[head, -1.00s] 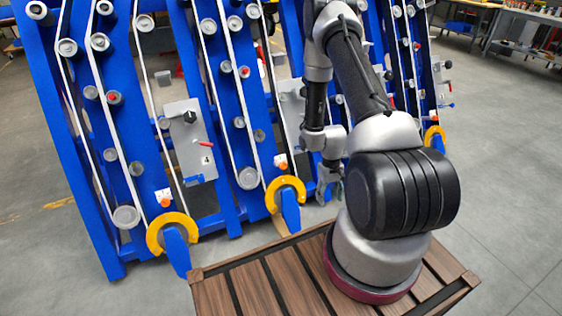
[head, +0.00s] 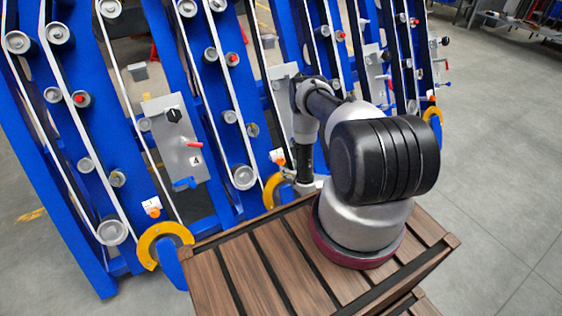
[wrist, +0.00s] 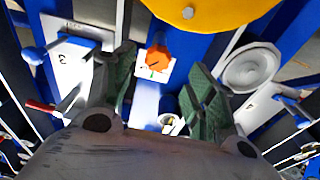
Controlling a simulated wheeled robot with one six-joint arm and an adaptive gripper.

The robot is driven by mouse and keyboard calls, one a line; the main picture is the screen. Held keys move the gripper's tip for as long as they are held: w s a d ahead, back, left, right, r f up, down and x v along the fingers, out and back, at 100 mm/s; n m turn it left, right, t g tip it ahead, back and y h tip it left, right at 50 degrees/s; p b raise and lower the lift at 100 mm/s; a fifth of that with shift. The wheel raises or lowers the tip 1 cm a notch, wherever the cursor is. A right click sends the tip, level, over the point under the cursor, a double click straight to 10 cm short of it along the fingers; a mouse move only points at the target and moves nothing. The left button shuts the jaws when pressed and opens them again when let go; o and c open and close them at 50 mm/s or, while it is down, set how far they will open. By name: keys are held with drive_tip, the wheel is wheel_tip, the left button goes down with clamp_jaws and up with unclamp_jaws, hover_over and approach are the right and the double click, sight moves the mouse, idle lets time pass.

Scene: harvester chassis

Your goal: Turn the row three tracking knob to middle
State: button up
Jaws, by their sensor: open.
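An orange knob (wrist: 157,58) on a small white plate shows between my fingers in the wrist view; I take it for the row three tracking knob. It also shows in the head view (head: 278,156), above a yellow guard (head: 271,190). My gripper (wrist: 160,64) is open, its green-padded fingers on either side of the knob in the picture. I cannot tell whether they touch it. Which way the knob points is too small to read. In the head view my arm largely hides the gripper.
A grey panel marked 3 (wrist: 72,58), with a blue-balled lever (wrist: 33,55) and a red lever (wrist: 40,105), is left of my fingers. The yellow guard (wrist: 210,12) is close. A round roller (wrist: 250,67) is at right. Panel 4 (head: 180,150) is clear of my arm.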

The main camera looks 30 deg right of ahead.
sight(282, 162)
drive_tip(key=x, duration=0.7)
drive_tip(key=shift+w+r, duration=0.2)
drive_tip(key=shift+w, duration=0.35)
drive_tip(key=shift+c, duration=0.5)
drive_tip(key=c, duration=0.9)
